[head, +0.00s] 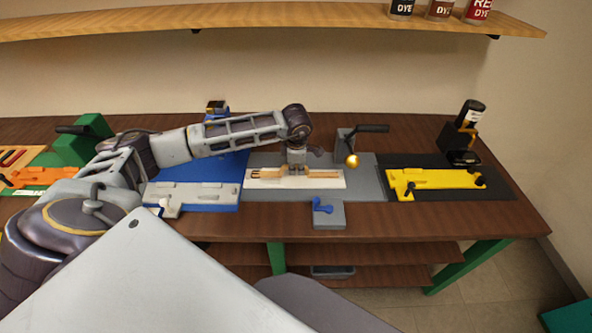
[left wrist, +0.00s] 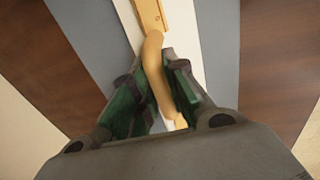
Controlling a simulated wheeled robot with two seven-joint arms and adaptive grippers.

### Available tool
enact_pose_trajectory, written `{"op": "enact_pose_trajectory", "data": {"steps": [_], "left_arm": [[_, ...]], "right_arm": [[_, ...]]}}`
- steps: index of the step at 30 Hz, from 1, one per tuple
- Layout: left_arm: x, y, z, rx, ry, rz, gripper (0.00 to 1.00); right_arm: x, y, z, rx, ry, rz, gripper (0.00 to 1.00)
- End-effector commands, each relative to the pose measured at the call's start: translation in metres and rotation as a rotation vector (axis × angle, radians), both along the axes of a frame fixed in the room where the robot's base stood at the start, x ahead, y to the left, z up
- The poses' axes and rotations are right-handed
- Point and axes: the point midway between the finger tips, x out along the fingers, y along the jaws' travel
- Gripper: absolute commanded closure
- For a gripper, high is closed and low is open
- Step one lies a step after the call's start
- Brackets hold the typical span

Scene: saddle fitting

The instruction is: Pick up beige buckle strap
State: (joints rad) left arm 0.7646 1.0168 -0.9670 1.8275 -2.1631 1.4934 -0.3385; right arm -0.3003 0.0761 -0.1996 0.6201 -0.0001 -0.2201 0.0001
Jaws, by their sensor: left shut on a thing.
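The beige buckle strap (head: 322,174) lies along a white strip (head: 334,184) on the grey mat in the middle of the table. My left gripper (head: 296,170) reaches down onto it from above. In the left wrist view, the strap (left wrist: 154,62) runs between the green-padded fingers of the left gripper (left wrist: 158,98), which is shut on it. The strap looks bent where it passes between the fingers. I cannot tell whether the strap is clear of the white strip. My right gripper does not show.
A grey block with a black lever and gold ball (head: 352,160) stands right of the strap. A grey block with a blue clamp (head: 322,206) is in front. A yellow fixture (head: 432,182) lies on a black mat at right. A blue mat (head: 222,170) lies at left.

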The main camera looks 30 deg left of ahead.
Motion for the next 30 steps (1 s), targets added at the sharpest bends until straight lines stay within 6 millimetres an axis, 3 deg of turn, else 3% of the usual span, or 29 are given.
{"op": "enact_pose_trajectory", "data": {"steps": [18,30], "left_arm": [[0.0,0.0,0.08,-0.001,-0.002,0.0,1.0],[0.0,0.0,0.091,0.0,-0.001,-0.001,1.0]], "right_arm": [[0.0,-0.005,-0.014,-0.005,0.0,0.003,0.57],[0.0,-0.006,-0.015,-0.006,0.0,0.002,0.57]]}}
